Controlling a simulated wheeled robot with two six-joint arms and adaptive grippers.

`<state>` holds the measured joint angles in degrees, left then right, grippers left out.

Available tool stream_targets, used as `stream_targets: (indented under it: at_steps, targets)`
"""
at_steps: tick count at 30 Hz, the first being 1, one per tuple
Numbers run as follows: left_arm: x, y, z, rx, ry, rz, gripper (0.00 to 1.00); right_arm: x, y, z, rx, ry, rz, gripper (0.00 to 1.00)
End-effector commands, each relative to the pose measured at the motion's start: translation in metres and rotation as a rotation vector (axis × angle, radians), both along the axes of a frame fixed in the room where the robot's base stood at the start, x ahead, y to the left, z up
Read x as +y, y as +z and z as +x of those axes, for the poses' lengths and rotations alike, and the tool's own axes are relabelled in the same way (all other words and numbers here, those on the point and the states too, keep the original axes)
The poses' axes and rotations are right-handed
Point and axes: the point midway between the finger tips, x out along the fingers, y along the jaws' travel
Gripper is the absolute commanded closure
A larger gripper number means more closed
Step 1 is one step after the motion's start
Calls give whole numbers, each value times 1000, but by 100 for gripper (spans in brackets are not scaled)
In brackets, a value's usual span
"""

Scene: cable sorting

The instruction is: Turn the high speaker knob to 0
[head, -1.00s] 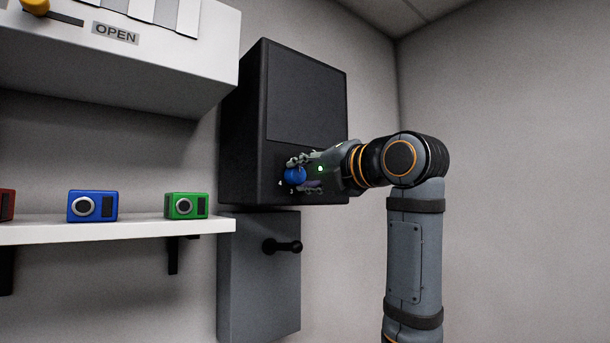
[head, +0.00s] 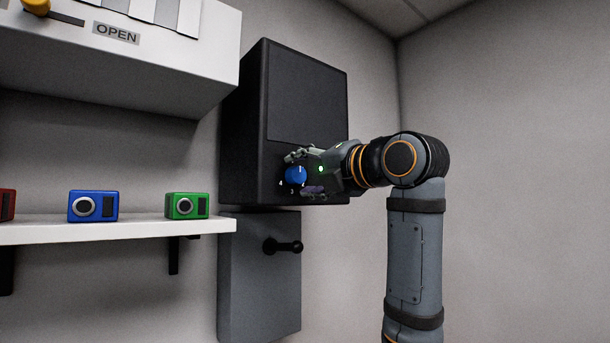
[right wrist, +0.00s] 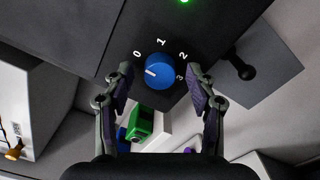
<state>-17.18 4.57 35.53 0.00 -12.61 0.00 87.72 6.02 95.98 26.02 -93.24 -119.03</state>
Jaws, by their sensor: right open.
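The blue round speaker knob (head: 296,174) sits low on the front of the black speaker (head: 307,97). In the right wrist view the knob (right wrist: 160,72) has white digits 0, 1, 2 and 3 around it. Its white mark points to the picture's left, a little below the 0. My right gripper (head: 308,174) is open, with one finger above and one below the knob in the head view. In the right wrist view its fingertips (right wrist: 160,84) stand apart on either side of the knob, with gaps. My left gripper is not in view.
A grey box with a black handle (head: 282,246) hangs below the speaker. A white shelf (head: 110,231) at left carries a blue device (head: 92,206), a green one (head: 186,205) and part of a red one. A white cabinet (head: 205,65) marked OPEN is above.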

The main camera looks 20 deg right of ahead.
Motion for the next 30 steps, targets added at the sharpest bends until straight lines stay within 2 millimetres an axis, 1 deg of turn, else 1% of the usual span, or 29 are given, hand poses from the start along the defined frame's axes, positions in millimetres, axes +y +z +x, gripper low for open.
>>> stream_targets:
  at_steps: [2, 5, 8, 12, 15, 18, 22, 30]
  targets:
    - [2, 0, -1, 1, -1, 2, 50, -1, 0, -2, 0, -1, 0, 43]
    - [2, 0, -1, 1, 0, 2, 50, -5, 1, -11, -3, -3, 1, 43]
    - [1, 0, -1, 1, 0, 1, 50, -13, 1, -32, -5, -5, -1, 43]
    - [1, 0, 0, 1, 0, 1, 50, -25, 1, -65, -5, -5, -1, 43]
    - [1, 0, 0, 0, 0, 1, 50, -32, 1, -86, -3, -4, -2, 43]
    - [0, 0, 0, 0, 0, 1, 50, -38, 1, -100, -3, -4, -1, 43]
    - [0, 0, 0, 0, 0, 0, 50, -41, 0, -111, -1, -2, -1, 43]
    - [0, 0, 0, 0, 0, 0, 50, -41, 0, -113, 0, 1, 0, 43]
